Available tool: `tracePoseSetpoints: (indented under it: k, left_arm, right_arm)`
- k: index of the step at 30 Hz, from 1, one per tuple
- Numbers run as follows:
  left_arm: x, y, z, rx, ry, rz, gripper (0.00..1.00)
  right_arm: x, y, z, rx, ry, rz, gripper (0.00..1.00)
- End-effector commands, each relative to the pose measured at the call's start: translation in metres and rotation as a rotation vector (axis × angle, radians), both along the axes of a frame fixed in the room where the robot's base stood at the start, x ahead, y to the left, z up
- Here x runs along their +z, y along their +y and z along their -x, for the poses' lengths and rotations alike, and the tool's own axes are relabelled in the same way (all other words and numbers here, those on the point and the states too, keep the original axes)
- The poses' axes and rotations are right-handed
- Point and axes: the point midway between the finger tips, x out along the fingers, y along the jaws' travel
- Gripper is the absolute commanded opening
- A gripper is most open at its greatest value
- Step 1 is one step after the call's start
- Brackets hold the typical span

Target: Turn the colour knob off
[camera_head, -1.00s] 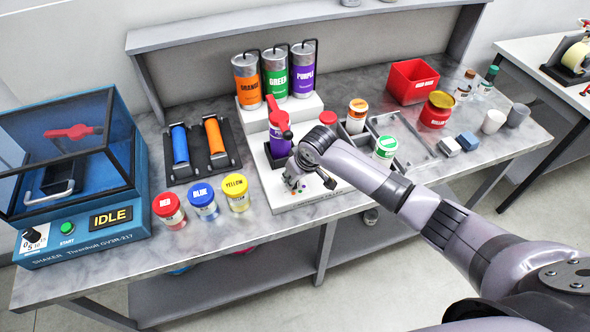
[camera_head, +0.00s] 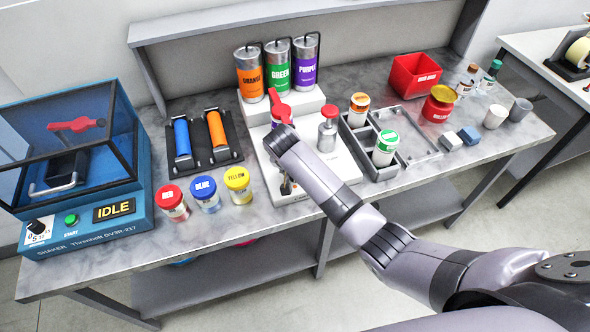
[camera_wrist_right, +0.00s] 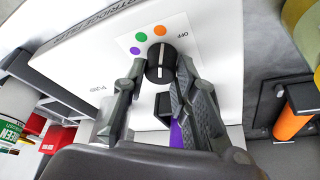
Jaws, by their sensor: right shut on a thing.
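The colour knob (camera_wrist_right: 160,64) is black with a white pointer line and sits on the white cartridge filler's panel, shown in the right wrist view. Purple, green and orange dots and an OFF mark surround it. Its line lies roughly toward the orange dot, away from OFF. My right gripper (camera_wrist_right: 157,77) has its fingers on either side of the knob and is shut on it. In the head view the white filler (camera_head: 343,168) stands mid-table, and my right forearm covers the knob and most of the gripper. My left gripper is out of view.
Orange, green and purple canisters (camera_head: 278,70) stand on the filler's back step. Red, blue and yellow jars (camera_head: 205,195) stand to its left. A grey tray (camera_head: 352,142) with jars is to its right. The shaker (camera_head: 80,165) reads IDLE at far left.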

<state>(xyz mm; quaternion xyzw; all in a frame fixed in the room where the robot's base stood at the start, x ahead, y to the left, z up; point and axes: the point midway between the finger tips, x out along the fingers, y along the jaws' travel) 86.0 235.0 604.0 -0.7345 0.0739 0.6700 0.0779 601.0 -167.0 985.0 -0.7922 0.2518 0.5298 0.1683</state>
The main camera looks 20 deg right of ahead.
Motion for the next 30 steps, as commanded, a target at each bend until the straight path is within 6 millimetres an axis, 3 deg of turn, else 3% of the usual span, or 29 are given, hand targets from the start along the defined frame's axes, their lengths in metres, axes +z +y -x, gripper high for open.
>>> tracePoseSetpoints:
  k: [15,30]
  left_arm:
    - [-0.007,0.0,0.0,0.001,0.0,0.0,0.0]
    - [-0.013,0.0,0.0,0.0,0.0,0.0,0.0]
  right_arm:
    - [0.0,0.003,-0.003,-0.437,-0.002,-0.001,0.0]
    - [0.001,0.002,-0.004,-0.604,-0.004,0.0,0.0]
